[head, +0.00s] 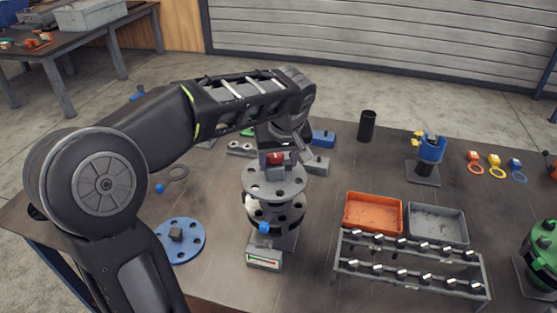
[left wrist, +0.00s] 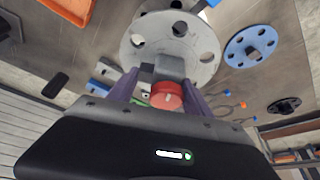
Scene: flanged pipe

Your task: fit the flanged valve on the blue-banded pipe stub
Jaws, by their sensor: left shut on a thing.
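My left gripper (head: 277,157) is shut on the red-topped grey block of a grey round flange with bolt holes (head: 262,180). In the left wrist view the red top (left wrist: 167,96) is between the fingers, with the grey flange (left wrist: 150,45) beyond. The flange lies roughly level above a black holed flange (head: 290,217) on a grey stand. A small blue part (head: 264,228) shows at the stand's front. I cannot tell whether the two flanges touch, and no clear blue band shows on the stand. My right gripper is not in view.
A blue disc (head: 189,247) lies left of the stand. A gauge block (head: 265,260) is in front. An orange tray (head: 373,214), a grey tray (head: 438,226) and a bolt rack (head: 410,275) stand to the right. Farther right are a blue fixture (head: 431,151) and green fixture (head: 541,245).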

